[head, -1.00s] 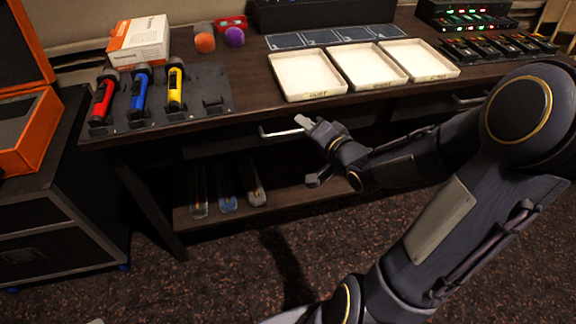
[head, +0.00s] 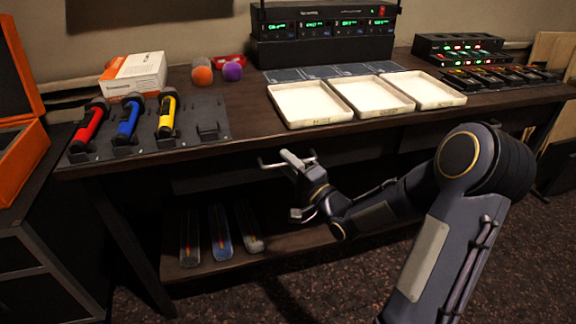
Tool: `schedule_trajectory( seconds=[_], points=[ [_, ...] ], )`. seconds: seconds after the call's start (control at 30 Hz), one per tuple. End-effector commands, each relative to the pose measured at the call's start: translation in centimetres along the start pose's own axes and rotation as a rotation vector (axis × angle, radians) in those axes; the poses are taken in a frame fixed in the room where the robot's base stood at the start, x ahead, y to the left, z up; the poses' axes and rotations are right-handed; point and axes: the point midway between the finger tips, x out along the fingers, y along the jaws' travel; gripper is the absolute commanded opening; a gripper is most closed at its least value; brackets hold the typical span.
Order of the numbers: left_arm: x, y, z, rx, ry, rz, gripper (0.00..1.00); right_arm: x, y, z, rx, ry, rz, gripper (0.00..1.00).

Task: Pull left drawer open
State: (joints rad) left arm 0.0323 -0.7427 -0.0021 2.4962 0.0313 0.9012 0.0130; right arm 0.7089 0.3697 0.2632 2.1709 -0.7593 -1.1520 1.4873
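The left drawer (head: 222,180) is a dark front under the table top, with a thin pale bar handle (head: 265,164). It looks shut, but the dark front makes this hard to judge. My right gripper (head: 297,186) is at the handle with its fingers spread wide, one above the other. The pale upper finger overlaps the right part of the handle in the picture; I cannot tell whether they touch. The lower finger is well below the handle, and nothing shows between the fingers. My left gripper is not in view.
Below the drawer, a shelf (head: 290,246) holds several clear tubes (head: 220,233).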

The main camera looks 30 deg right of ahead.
Motion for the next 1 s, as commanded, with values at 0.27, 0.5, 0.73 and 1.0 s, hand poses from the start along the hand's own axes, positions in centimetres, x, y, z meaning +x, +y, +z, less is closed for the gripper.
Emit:
schedule_trajectory(
  seconds=[0.27,0.5,0.73,1.0],
  points=[
    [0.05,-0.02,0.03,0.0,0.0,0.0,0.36,0.4,-0.01,0.02,0.0,0.0,0.0,0.32],
    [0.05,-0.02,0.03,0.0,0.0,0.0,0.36,0.37,-0.02,0.01,0.0,0.0,0.0,0.06],
    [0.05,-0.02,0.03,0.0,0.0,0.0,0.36,0.36,-0.01,0.01,0.0,0.0,0.001,0.0],
    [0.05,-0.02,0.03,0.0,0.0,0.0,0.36,0.35,0.01,0.01,0.0,0.001,0.001,0.0]
  ],
)
